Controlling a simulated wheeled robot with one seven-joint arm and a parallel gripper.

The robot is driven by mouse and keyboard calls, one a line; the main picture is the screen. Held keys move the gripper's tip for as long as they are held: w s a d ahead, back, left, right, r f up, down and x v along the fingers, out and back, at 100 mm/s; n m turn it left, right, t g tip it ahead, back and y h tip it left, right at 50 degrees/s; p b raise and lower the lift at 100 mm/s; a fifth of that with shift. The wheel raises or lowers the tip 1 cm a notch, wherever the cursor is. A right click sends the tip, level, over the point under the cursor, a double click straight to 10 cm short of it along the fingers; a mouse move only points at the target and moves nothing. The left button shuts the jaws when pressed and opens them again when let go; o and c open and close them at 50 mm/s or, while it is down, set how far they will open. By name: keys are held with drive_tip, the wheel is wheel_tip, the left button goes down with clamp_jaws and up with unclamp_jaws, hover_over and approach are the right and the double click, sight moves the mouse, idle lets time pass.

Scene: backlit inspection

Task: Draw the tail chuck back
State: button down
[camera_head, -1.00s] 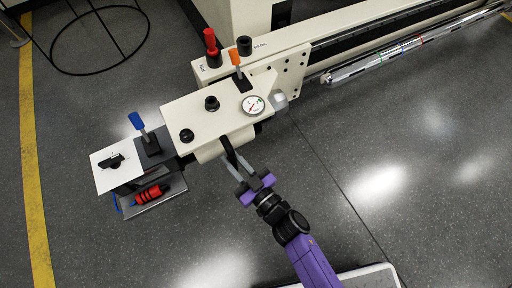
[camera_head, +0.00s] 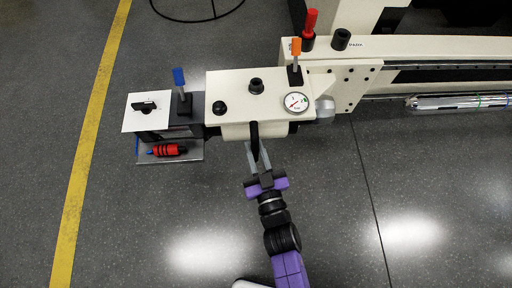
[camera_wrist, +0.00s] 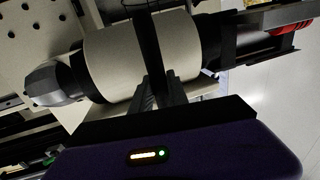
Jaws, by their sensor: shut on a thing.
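The tail chuck (camera_head: 325,108) is a grey nose at the right end of a cream housing (camera_head: 235,87), which carries a pressure gauge (camera_head: 296,102) and black knobs. The chuck is apart from the chrome roll (camera_head: 450,103), with a clear gap between. My gripper (camera_head: 258,155) is shut on the black handle (camera_head: 254,138) at the housing's front side. In the wrist view the dark handle (camera_wrist: 150,45) crosses a cream cylinder (camera_wrist: 130,60) between my fingers. The grey chuck nose (camera_wrist: 45,85) shows left there. The fingertips' grip is partly hidden.
A blue lever (camera_head: 180,82), a white panel with a black switch (camera_head: 144,105) and a ledge with a red tool (camera_head: 168,150) lie left. An orange lever (camera_head: 296,55) stands on the housing. The cream beam (camera_head: 430,48) runs right. Floor in front and left is open.

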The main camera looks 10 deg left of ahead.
drive_tip(key=c, duration=1.3)
unclamp_jaws()
drive_tip(key=p+v, duration=0.3)
drive_tip(key=v, duration=0.4)
drive_tip(key=shift+s+d, duration=0.2)
drive_tip(key=shift+s, duration=0.15)
